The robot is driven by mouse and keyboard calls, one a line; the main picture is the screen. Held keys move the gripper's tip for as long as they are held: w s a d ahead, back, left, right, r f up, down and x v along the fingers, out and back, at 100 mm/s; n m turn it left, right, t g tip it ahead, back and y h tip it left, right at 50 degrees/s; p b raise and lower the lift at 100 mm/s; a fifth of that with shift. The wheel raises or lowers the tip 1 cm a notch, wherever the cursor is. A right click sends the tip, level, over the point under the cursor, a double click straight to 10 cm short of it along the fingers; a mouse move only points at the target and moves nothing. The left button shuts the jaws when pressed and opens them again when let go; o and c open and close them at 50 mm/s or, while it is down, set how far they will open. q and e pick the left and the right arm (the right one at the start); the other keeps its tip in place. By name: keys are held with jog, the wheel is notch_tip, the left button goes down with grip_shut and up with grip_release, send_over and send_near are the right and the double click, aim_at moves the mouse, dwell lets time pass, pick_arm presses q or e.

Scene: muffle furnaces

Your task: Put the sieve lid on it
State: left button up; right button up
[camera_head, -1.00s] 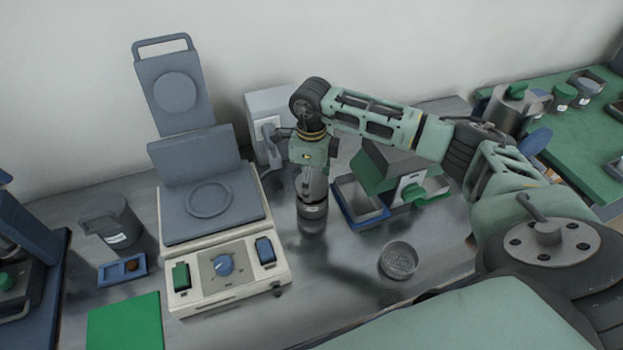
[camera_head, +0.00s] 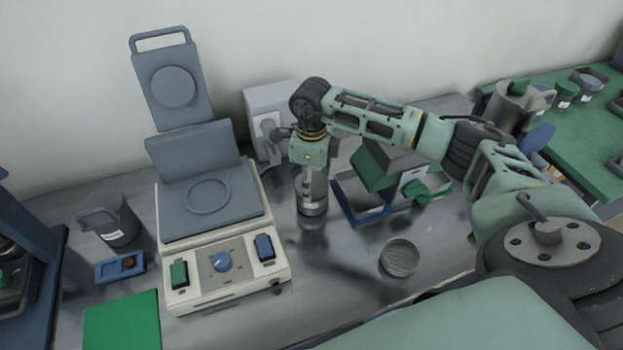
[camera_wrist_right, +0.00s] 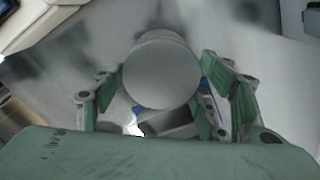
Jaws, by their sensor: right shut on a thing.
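My right gripper (camera_head: 310,178) points down over the middle of the bench. It is shut on a grey cylindrical container (camera_head: 312,198) with a pale label. In the right wrist view, the green fingers of the gripper (camera_wrist_right: 157,98) stand on either side of the container's round grey end (camera_wrist_right: 161,75). A shallow round metal dish (camera_head: 399,258), which looks like the sieve, sits on the bench to the right and nearer the front edge, apart from the gripper. I cannot pick out a separate sieve lid with certainty. My left gripper is not in view.
A cream device with a blue-grey raised lid (camera_head: 222,262) stands to the left of the gripper. A blue tray (camera_head: 346,205) and a green-and-grey box (camera_head: 378,165) are close on the right. A grey mug (camera_head: 118,228) and a green mat (camera_head: 122,322) are farther left.

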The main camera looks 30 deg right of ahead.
jog(key=shift+f, duration=0.15)
jog(key=o, duration=1.4)
jog(key=shift+c, duration=0.2)
jog(key=shift+o, duration=0.6)
jog(key=shift+o, duration=0.9)
jog(key=shift+r+p, duration=2.05)
jog(key=shift+r, duration=1.5)
